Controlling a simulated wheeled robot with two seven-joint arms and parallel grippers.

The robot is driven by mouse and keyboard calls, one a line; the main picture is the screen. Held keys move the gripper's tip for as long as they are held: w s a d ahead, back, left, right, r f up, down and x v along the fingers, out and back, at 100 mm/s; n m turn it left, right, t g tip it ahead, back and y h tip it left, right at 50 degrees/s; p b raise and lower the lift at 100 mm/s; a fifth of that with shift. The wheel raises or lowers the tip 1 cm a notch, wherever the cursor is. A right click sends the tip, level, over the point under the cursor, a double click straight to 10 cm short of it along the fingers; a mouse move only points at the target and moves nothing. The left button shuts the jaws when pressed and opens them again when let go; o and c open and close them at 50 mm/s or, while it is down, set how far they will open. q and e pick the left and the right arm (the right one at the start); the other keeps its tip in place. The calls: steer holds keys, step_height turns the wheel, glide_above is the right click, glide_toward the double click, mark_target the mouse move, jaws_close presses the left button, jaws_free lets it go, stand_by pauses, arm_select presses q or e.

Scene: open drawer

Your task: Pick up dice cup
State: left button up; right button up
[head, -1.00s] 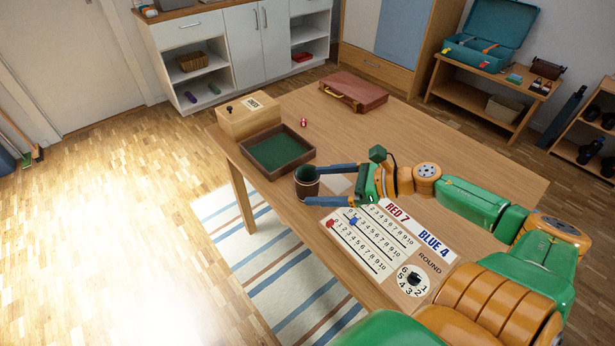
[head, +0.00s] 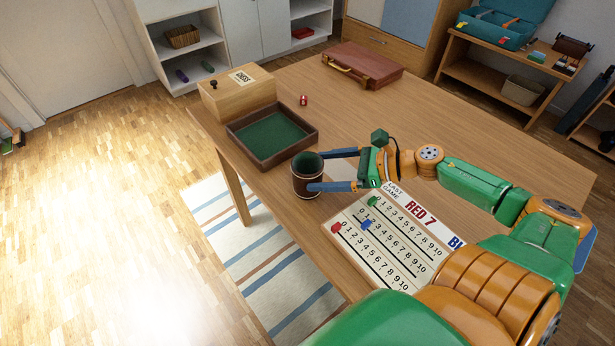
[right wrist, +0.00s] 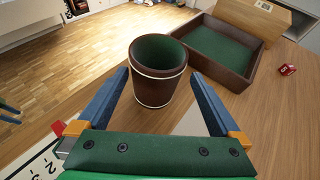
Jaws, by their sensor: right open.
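The dice cup (head: 306,182) is a dark brown cylinder with a green inside and a pale band near its base. It stands upright on the table near the front edge, just below the tray. My right gripper (head: 317,171) is open, its two blue fingers pointing at the cup from the right. In the right wrist view the cup (right wrist: 158,88) is centred ahead, at and just beyond the fingertips (right wrist: 158,74), with nothing gripped. My left gripper is not in view.
A brown tray with green lining (head: 237,137) lies behind the cup, with a wooden chess box (head: 238,95) beyond. A red die (head: 304,100), a red-brown case (head: 362,67) and a scoreboard (head: 395,235) are on the table (head: 440,115). The table middle is clear.

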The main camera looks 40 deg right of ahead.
mark_target(298, 177)
steer(key=shift+w+a+f+b, duration=0.2)
steer(key=shift+f+b, duration=0.1)
steer(key=shift+f, duration=0.15)
steer(key=shift+b+x, duration=0.35)
steer(key=shift+x, duration=0.7)
steer(key=shift+s+f+x, duration=0.1)
steer(key=shift+f+x, duration=0.1)
steer(key=shift+x, duration=0.85)
steer(key=shift+s+f+x, duration=0.1)
steer(key=shift+f+x, duration=0.05)
steer(key=shift+x, duration=0.95)
steer(key=c, duration=1.2)
steer(key=shift+r, duration=0.1)
